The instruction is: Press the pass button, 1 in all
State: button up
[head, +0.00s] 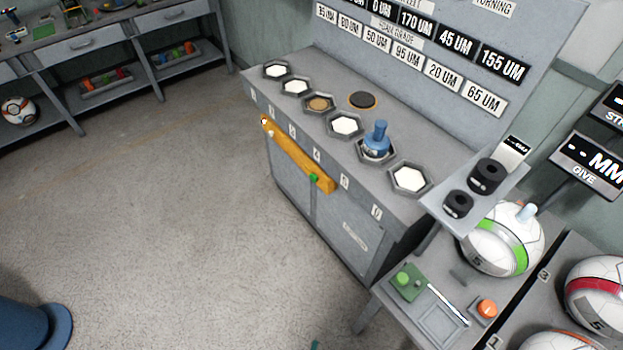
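No button in the head view carries a label I can read as pass. A green round button (403,279) sits on a green plate on the low side table at the lower right. An orange round button (487,308) sits on a grey base to its right on the same table. A small green knob (314,178) and a small white knob (264,121) are on the yellow bar (296,156) along the front of the grey cabinet. I cannot tell which of these is the pass button. My gripper is not in view.
The grey cabinet top (325,90) has several hexagonal sockets, one holding a blue handled piece (376,143). Black weights (487,176) stand on a small shelf.

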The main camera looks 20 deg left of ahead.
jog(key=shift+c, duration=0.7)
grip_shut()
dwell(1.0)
